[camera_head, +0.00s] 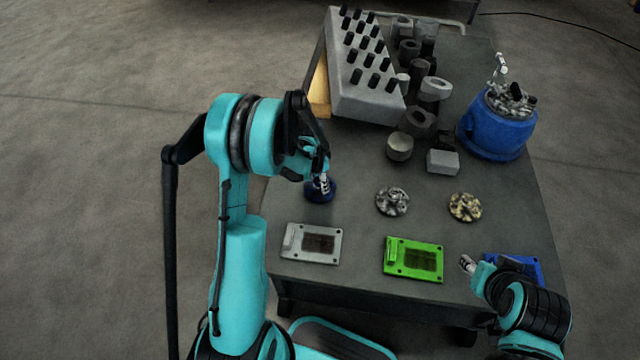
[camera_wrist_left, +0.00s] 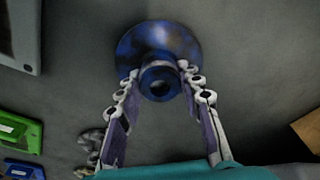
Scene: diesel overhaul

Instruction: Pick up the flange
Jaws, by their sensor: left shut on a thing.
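The blue flange (camera_head: 316,197) is at the left side of the table, under my left gripper (camera_head: 322,180). In the left wrist view the flange (camera_wrist_left: 160,42) shows as a round, stained blue disc with a raised hub. The fingers of my left gripper (camera_wrist_left: 158,80) are shut on the hub, one on each side. I cannot tell whether the disc touches the table. My right gripper (camera_head: 467,263) is at the front right, beside the blue plate and apart from the flange; its finger opening is too small to judge.
On the table (camera_head: 350,215) lie a silver round part (camera_head: 392,201), a gold one (camera_head: 465,207), and grey (camera_head: 297,243), green (camera_head: 400,268) and blue (camera_head: 535,268) plates. A blue pot (camera_head: 492,140) full of parts, a pegged block (camera_head: 350,95) and several metal rings stand farther back.

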